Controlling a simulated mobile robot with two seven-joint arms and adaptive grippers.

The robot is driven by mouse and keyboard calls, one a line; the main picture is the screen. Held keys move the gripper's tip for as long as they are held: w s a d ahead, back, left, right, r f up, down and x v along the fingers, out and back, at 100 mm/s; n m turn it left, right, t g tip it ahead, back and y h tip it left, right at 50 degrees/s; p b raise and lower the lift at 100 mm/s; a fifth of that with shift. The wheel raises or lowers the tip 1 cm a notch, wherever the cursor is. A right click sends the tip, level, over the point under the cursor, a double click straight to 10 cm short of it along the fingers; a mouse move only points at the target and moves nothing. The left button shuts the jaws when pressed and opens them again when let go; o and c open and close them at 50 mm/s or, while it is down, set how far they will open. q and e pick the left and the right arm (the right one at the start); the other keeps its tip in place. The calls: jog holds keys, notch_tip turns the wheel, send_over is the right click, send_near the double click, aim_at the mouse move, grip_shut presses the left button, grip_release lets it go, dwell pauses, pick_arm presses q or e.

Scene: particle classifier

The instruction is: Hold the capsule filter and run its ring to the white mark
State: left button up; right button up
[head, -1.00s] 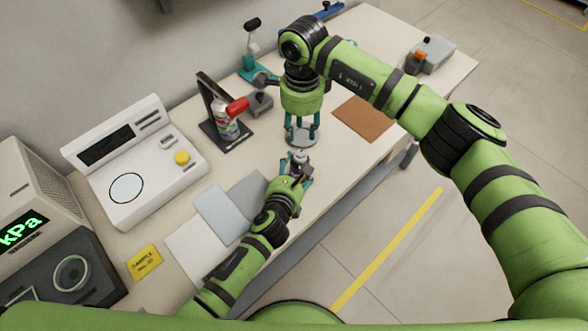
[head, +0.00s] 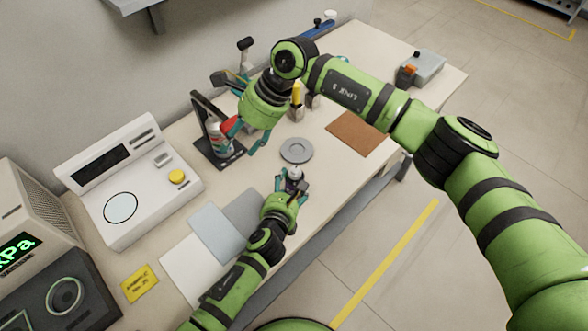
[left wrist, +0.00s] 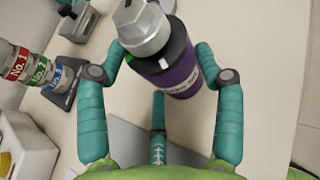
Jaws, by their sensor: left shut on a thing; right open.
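The capsule filter (left wrist: 180,80) has a purple body with white lettering, a dark ring with a green mark, and a grey hexagonal top. My left gripper (head: 291,184) is shut on it above the front of the table. In the head view only the small pale top of the filter (head: 295,172) shows between the fingers. The left fingers also show in the left wrist view (left wrist: 165,75), one on each side of the purple body. My right gripper (head: 245,138) is open, beside the red part of a stand.
A dark stand (head: 203,110) holds a column with red, green and blue bands (left wrist: 38,66). A grey disc (head: 296,150) lies behind the filter. A brown mat (head: 357,132) is to the right. A white device with a yellow button (head: 176,177) stands left.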

jog(key=w+a+r+m+t+y, duration=0.1)
jog(key=w+a+r+y, duration=0.1)
jog(key=a+r+y, duration=0.4)
jog(key=w+a+r+m+t+y, duration=0.1)
jog(key=a+r+y, duration=0.3)
jog(key=r, duration=0.5)
jog(key=w+d+r+m+t+h, duration=0.2)
jog(key=w+d+r+m+t, duration=0.1)
jog(key=w+m+t, duration=0.35)
jog(key=w+d+r+m+t+h, duration=0.1)
jog(key=w+d+r+m+t, duration=0.25)
jog(key=w+m+t, duration=0.35)
jog(key=w+d+f+m+h, duration=0.4)
jog(key=d+m+h, duration=0.1)
jog(key=m+g+h, duration=0.1)
jog(key=g+h, duration=0.7)
jog(key=g, duration=0.7)
send_near(295, 169)
notch_tip(295, 169, down, 9)
jog(key=shift+s+a+f, duration=0.15)
jog(key=shift+s+f, duration=0.05)
jog(key=shift+f, duration=0.05)
